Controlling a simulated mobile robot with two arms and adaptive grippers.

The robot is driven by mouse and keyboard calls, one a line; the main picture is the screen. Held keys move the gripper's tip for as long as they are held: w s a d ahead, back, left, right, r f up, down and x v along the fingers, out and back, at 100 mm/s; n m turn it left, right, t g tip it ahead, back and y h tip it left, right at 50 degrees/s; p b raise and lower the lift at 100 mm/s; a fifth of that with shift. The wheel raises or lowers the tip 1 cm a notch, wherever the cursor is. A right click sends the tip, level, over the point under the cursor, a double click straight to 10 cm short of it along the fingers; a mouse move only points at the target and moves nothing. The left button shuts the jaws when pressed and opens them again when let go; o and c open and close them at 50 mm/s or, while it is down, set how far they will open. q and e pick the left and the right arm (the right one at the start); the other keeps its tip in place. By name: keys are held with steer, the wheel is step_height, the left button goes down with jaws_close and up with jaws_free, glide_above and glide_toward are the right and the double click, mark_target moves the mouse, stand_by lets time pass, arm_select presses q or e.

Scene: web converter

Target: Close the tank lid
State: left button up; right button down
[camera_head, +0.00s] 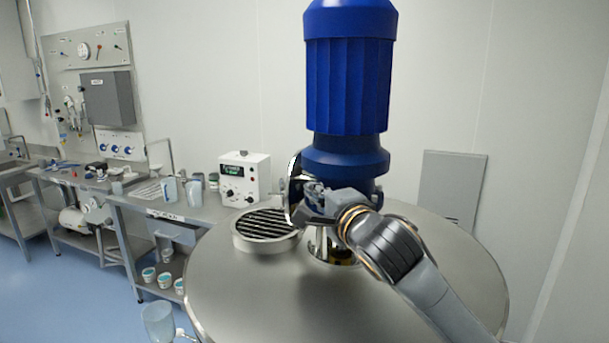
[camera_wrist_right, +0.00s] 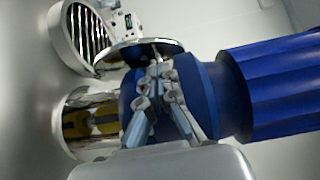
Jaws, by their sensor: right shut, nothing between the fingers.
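The steel tank (camera_head: 235,290) has a round hatch (camera_head: 264,230) with a dark slatted grate, uncovered, on its top. The tank lid (camera_head: 293,192) is a shiny disc standing roughly upright at the hatch's right edge, seen nearly edge-on. In the right wrist view the lid (camera_wrist_right: 140,50) lies just beyond the fingertips, and the grated hatch (camera_wrist_right: 88,38) is behind it. My right gripper (camera_head: 306,187) is shut and empty, close to the lid's right side; I cannot tell whether it touches. Its fingers (camera_wrist_right: 157,82) show in the right wrist view. My left gripper is not in view.
A tall blue motor (camera_head: 347,85) rises from the tank top, close behind my right gripper. Its shiny mount (camera_head: 322,246) is under my wrist. A white control box (camera_head: 245,178) and steel benches (camera_head: 185,207) stand to the left. The tank's front top is clear.

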mark_target(294, 179)
steer(key=p+x, duration=0.1)
steer(key=x, duration=0.3)
steer(key=shift+a+f, duration=0.1)
steer(key=shift+a, duration=0.05)
steer(key=shift+p+x, duration=0.4)
steer(key=shift+x, duration=0.45)
steer(key=shift+f, duration=0.15)
steer(key=shift+s, duration=0.1)
steer(key=shift+w+a+r+n+g+h+b, duration=0.1)
steer(key=shift+w+r+n+g+h+b, duration=0.15)
steer(key=shift+n+g+h+b, duration=0.1)
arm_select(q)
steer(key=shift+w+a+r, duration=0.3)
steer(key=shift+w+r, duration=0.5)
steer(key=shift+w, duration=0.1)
